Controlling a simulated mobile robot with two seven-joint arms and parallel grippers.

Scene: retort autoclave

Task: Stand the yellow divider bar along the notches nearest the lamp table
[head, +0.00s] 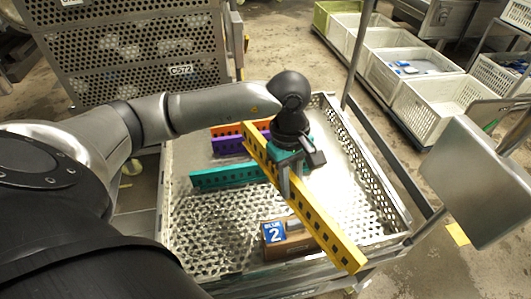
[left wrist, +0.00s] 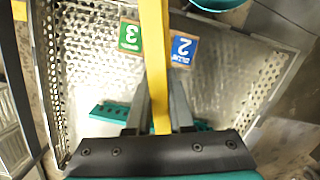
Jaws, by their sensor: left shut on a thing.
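My left gripper (head: 285,188) is shut on the yellow divider bar (head: 325,237) and holds it above the perforated metal tray (head: 196,237). The bar runs slantwise, from the tray's back middle to its front right edge in the head view. In the left wrist view the bar (left wrist: 153,45) passes between the fingers (left wrist: 158,100). A teal bar (head: 225,175), a purple bar (head: 227,145) and an orange bar (head: 226,130) are in the tray. I cannot make out the notches or tell which thing is the lamp table. My right gripper is out of view.
A brown block with a blue "2" card (head: 274,232) sits at the tray's front, below the bar. A green "3" card (left wrist: 130,36) shows in the left wrist view. A grey panel (head: 482,180) stands at the right. White crates (head: 435,105) stand behind, and a perforated rack (head: 130,50) at the back left.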

